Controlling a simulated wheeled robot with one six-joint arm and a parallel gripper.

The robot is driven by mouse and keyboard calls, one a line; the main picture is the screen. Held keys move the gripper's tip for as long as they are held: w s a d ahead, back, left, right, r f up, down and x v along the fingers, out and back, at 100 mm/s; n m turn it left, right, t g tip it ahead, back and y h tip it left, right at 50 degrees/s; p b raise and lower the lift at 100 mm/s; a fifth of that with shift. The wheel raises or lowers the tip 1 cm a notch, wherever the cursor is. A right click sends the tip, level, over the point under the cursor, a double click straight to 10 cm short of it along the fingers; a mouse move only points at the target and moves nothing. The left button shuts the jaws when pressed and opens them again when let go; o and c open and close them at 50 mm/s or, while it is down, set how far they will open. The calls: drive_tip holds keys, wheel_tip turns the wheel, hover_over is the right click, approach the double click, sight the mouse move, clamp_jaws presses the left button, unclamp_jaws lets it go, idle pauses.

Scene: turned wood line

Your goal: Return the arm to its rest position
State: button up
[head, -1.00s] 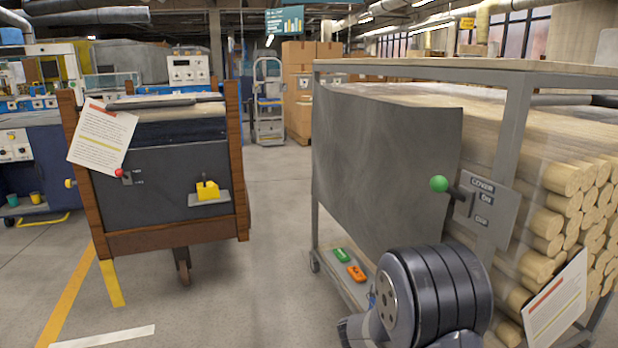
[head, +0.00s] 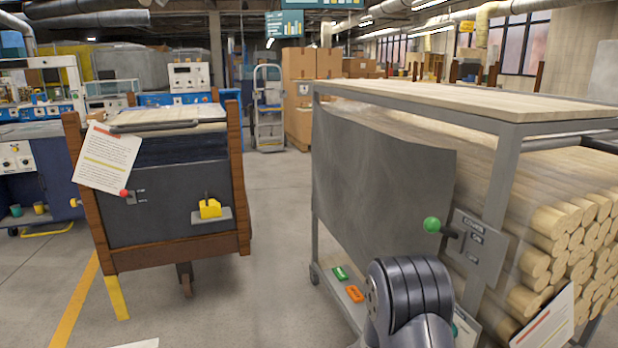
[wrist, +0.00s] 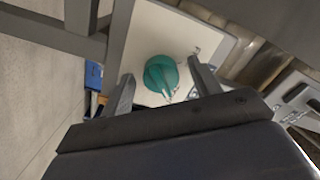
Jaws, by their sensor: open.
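My gripper (wrist: 160,69) shows in the wrist view with its two dark fingers apart. Nothing is held between them. Beyond the fingers is a round teal knob (wrist: 161,74) on a pale panel (wrist: 148,35); I cannot tell how far off it is. In the head view my dark ribbed arm link stands at the lower middle right, in front of the rack, and the gripper itself is out of sight there.
A metal rack (head: 503,170) holds round wooden poles (head: 555,225) at right, with a green-knobbed lever (head: 432,224) near my arm. Green (head: 340,273) and orange (head: 355,294) items lie on its low shelf. A wood-framed cart (head: 160,205) stands left; the floor between (head: 275,220) is clear.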

drive_tip(key=n+p, duration=0.8)
drive_tip(key=p, duration=0.1)
drive_tip(key=n+p, duration=0.3)
drive_tip(key=p, duration=0.2)
drive_tip(key=shift+s+a+f+n, duration=0.1)
drive_tip(key=shift+s+a+n, duration=0.2)
drive_tip(key=shift+s+n, duration=0.1)
drive_tip(key=shift+w+a, duration=0.1)
